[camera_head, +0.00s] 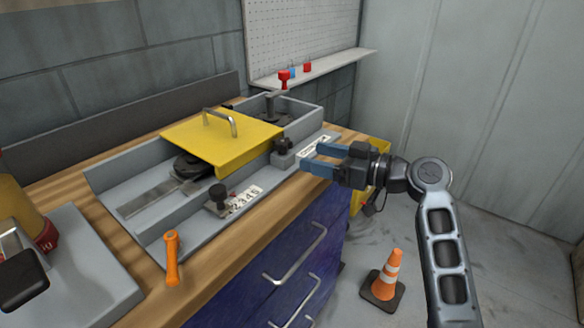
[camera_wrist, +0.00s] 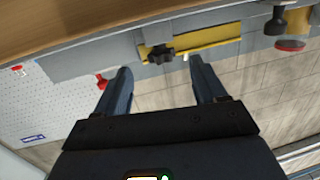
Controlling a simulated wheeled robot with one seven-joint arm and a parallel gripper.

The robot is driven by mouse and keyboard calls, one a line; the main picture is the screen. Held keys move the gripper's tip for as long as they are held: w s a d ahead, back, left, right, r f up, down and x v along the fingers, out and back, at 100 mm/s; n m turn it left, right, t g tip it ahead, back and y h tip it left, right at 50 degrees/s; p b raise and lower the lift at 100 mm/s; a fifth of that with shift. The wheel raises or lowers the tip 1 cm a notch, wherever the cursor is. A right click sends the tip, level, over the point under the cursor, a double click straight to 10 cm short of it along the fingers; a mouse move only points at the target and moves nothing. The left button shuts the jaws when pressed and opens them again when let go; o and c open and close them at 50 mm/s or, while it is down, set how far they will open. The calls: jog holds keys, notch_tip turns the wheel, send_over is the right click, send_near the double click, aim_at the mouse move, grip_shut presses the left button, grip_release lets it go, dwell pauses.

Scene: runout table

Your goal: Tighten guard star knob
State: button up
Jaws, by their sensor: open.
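A gap shows between fingertips and knob. In the wrist view both fingers of my gripper (camera_wrist: 159,72) are spread. The guard lies over the grey tray, its handle on top.
A second black knob (camera_head: 218,194) stands on the front of the grey tray (camera_head: 155,237). A red knob (camera_head: 284,76) stands behind the guard. A traffic cone (camera_head: 384,275) stands on the floor by the blue drawers.

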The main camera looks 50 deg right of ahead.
aim_at(291, 148)
jog(key=shift+d+r+n+t+y, duration=0.2)
jog(key=shift+r+n+t+y, duration=0.1)
jog(key=shift+r+n+y, duration=0.15)
jog(key=shift+p+x, duration=0.55)
jog(key=shift+x, duration=3.05)
jog(key=shift+f, duration=0.15)
jog(key=shift+c, duration=0.4)
jog(key=c, duration=1)
jog(key=shift+a+m+h, duration=0.1)
jog(key=shift+m+h, duration=0.15)
